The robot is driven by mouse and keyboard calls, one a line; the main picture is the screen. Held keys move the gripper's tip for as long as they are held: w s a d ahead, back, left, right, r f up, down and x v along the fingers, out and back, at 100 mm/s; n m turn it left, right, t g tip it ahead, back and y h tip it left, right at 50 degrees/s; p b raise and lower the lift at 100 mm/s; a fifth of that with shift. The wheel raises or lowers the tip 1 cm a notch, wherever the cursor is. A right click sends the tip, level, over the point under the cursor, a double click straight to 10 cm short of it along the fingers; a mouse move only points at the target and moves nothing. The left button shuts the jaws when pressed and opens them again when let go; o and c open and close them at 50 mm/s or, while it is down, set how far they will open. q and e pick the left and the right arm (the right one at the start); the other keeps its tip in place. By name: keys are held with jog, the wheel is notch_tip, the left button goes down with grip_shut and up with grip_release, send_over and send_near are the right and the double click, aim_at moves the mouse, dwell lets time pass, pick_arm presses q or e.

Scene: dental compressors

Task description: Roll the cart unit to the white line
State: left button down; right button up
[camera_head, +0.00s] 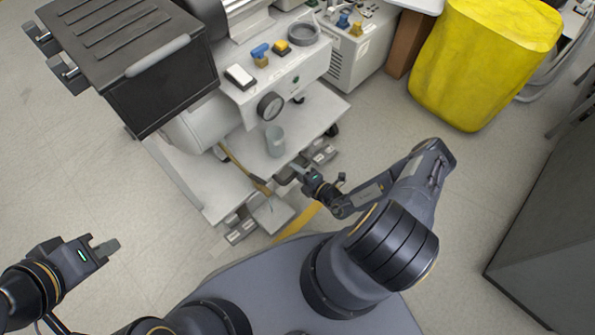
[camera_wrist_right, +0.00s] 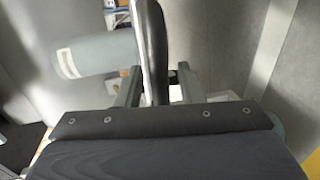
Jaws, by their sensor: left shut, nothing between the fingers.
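The cart unit (camera_head: 320,105) stands at upper middle in the head view, with a white lower shelf, a panel with a gauge (camera_head: 270,106) and a black ribbed box (camera_head: 130,45). My right gripper (camera_head: 298,170) is at its near edge, beside the lower shelf. In the right wrist view the fingers (camera_wrist_right: 158,90) are apart, with a dark upright bar (camera_wrist_right: 153,45) between them; I cannot tell whether they touch it. My left gripper (camera_head: 108,246) is shut and empty over bare floor, left of the cart. I see no white line, only a yellow floor stripe (camera_head: 299,220).
A grey cup (camera_head: 275,140) stands on the shelf, and a brown-handled tool (camera_head: 243,168) lies at its near side. A yellow covered bin (camera_head: 482,60) stands upper right. A dark grey cabinet (camera_head: 550,240) is at right. Floor is clear at left.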

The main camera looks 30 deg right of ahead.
jog(key=shift+s, duration=0.1)
jog(key=p+v, duration=0.2)
jog(key=v, duration=0.5)
jog(key=shift+s+d, duration=0.15)
jog(key=shift+s, duration=0.15)
dwell(0.3)
